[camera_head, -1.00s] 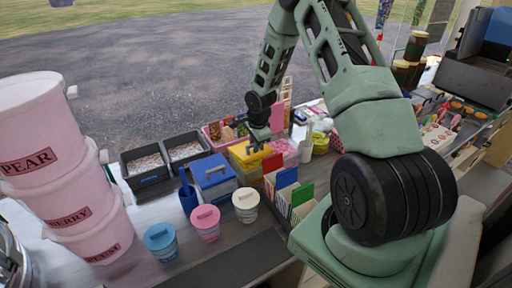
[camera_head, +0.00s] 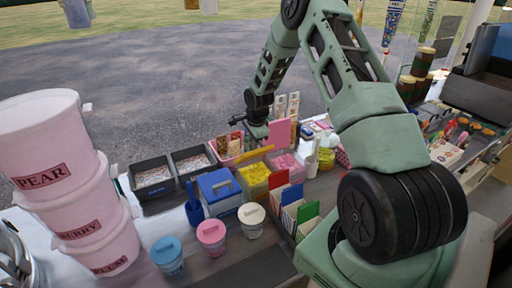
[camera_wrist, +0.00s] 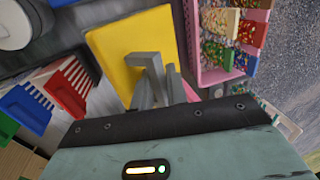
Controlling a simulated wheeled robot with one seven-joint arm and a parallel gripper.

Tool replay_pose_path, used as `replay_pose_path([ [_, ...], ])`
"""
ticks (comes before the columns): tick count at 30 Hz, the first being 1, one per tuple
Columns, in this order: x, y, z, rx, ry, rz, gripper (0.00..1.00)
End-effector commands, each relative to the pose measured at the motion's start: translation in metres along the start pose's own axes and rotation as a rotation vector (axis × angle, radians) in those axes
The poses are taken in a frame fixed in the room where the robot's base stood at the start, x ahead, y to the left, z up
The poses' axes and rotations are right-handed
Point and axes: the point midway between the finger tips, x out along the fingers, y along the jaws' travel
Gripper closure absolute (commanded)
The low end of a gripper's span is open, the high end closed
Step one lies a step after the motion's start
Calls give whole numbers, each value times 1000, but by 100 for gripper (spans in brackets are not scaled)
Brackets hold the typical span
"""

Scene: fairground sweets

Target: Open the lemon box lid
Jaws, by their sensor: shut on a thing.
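The lemon box (camera_head: 254,181) is a clear box with yellow contents, in the middle of the row in the head view. Its yellow lid (camera_head: 252,154) is tilted up, seen nearly edge-on, so the contents show below it. In the wrist view the lid (camera_wrist: 125,55) is a large yellow plate with a grey handle (camera_wrist: 147,60). My gripper (camera_head: 260,141) is above the box at the lid. In the wrist view my gripper's fingers (camera_wrist: 155,88) are shut on the handle. The exact finger contact is partly hidden.
Left of the lemon box is a blue-lidded box (camera_head: 217,188), shut. Right of it is an open box of pink sweets (camera_head: 287,162) with a raised pink lid (camera_head: 280,133). Lidded cups (camera_head: 211,235) and a card rack (camera_head: 297,205) stand in front. A pink basket (camera_wrist: 207,72) is close behind.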

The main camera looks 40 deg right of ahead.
Motion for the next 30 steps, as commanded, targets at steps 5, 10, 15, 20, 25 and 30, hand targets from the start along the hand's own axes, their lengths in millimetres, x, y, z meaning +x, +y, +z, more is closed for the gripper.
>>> replay_pose_path([
  [5, 0, -7, 0, 0, 1, 1, 93],
  [10, 0, -25, 0, 0, 1, -1, 94],
  [15, -1, -36, 0, -1, 1, 1, 95],
  [20, 1, -43, 0, 1, 0, 0, 96],
  [25, 6, -61, 0, 1, 1, -2, 97],
  [30, 8, -70, 0, 0, 1, 0, 98],
])
